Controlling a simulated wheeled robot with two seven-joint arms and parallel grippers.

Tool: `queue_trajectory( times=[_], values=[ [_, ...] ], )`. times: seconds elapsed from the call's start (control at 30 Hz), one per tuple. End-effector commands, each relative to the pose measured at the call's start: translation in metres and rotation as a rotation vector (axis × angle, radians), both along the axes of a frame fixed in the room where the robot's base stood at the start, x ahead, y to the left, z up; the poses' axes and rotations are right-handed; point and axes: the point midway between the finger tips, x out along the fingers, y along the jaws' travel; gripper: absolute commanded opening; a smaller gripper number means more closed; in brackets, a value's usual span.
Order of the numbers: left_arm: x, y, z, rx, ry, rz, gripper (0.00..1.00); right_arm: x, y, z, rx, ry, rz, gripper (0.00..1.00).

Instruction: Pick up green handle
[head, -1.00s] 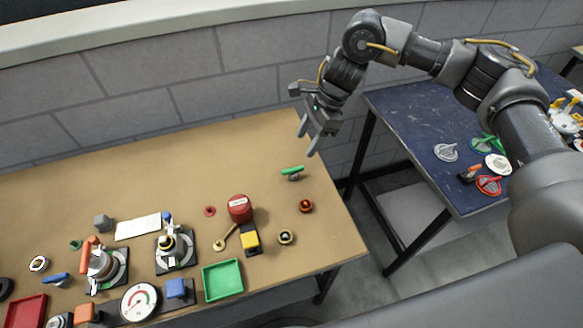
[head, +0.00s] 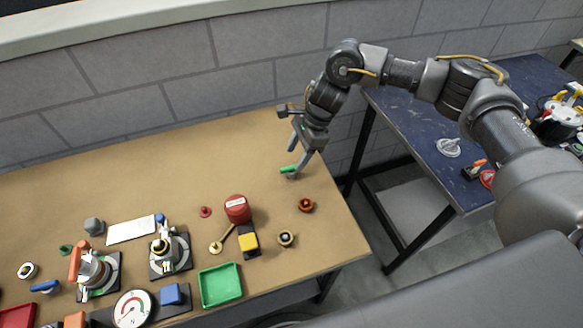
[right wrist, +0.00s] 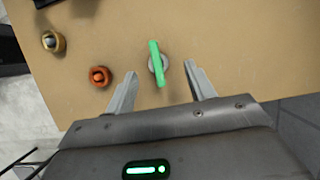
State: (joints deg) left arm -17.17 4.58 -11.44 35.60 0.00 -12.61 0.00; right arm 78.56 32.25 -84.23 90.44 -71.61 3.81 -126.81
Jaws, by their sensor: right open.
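The green handle (head: 288,169) is a small green bar on a grey round base, near the right end of the tan table (head: 150,180). In the right wrist view the green handle (right wrist: 156,62) lies between and just ahead of the open fingers. My right gripper (head: 295,160) is open and empty, pointing down over the handle; its fingers also show in the right wrist view (right wrist: 162,88). In the head view one finger is close to the handle; I cannot tell whether they touch. My left gripper is not in view.
An orange-red knob (head: 306,205) and a brass-coloured piece (head: 286,239) sit nearer the front edge. A blue table (head: 420,125) stands at right.

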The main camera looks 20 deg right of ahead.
Motion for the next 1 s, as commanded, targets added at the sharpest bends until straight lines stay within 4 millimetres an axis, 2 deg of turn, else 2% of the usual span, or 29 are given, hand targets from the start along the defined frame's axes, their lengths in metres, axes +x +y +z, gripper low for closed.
queue_trajectory(
  times=[0.17, 0.3, 0.43, 0.73, 1.0],
  values=[
    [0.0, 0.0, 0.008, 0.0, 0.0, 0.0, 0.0, -0.002, 0.004, -0.007, 0.0, 0.003, 0.001, 0.54],
    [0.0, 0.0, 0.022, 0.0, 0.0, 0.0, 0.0, -0.006, 0.01, -0.027, 0.0, 0.004, 0.001, 0.54],
    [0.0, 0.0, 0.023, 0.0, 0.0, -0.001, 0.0, -0.005, 0.017, -0.043, 0.001, 0.002, 0.002, 0.54],
    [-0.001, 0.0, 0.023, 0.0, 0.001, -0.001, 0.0, -0.005, 0.018, -0.049, 0.0, -0.001, 0.002, 0.54],
    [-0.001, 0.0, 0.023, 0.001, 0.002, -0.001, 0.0, -0.005, 0.018, -0.049, 0.0, -0.001, 0.002, 0.2]
  ],
)
